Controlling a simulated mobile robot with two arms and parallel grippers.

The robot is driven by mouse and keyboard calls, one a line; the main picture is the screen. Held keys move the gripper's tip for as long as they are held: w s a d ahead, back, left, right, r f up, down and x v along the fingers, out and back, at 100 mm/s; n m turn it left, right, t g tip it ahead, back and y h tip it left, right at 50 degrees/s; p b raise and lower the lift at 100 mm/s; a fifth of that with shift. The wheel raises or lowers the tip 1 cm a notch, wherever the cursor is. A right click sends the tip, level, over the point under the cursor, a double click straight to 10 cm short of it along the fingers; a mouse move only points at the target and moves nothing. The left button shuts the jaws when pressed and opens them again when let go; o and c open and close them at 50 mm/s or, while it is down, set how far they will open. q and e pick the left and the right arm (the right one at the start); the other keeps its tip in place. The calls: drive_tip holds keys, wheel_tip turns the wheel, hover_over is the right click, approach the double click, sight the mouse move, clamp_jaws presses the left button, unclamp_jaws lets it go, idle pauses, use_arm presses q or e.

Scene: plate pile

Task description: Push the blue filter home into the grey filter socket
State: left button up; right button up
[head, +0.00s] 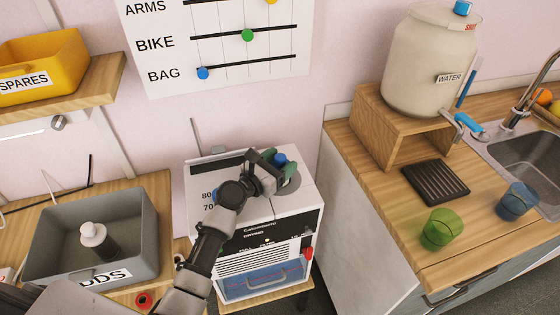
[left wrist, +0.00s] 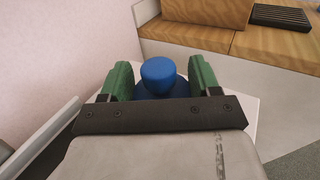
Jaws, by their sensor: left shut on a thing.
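The blue filter (head: 280,159) is at the top right of the white machine, partly hidden by my left gripper (head: 268,168). In the left wrist view the filter's rounded blue knob (left wrist: 158,72) stands up between the green fingers of my left gripper (left wrist: 160,82), with a wider blue part below it. The gripper is shut on the filter. A grey round part (head: 291,184), which looks like the filter socket, shows on the machine top beside and under the gripper. How deep the filter sits in it is hidden. My right gripper is not in view.
The white machine (head: 300,224) stands between a left table with a grey bin (head: 142,222) and the right wooden counter (head: 384,215). The counter holds a water jar (head: 428,62), a green cup (head: 440,229) and a blue cup (head: 517,202). A wall chart (head: 222,60) hangs behind.

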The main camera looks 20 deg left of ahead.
use_arm(q)
drive_tip(key=shift+f+b, duration=0.8)
drive_tip(key=shift+f, duration=0.25)
drive_tip(key=o, duration=1.4)
wheel_tip(320, 180, up, 5)
drive_tip(key=p, duration=0.5)
drive_tip(key=shift+f, duration=0.15)
drive_tip(key=s+d+r+p, duration=0.1)
drive_tip(key=d+r+p, duration=0.1)
drive_tip(key=d+p, duration=0.1)
drive_tip(key=s+d+r+p, duration=0.1)
drive_tip(key=d+r+p, duration=0.1)
drive_tip(key=d+p, duration=0.1)
drive_tip(key=s+d+r+p, duration=0.1)
drive_tip(key=d+r+p, duration=0.1)
drive_tip(key=d, duration=0.3)
drive_tip(key=shift+d+r+p, duration=0.2)
drive_tip(key=shift+r+p, duration=0.05)
drive_tip(key=shift+p, duration=0.35)
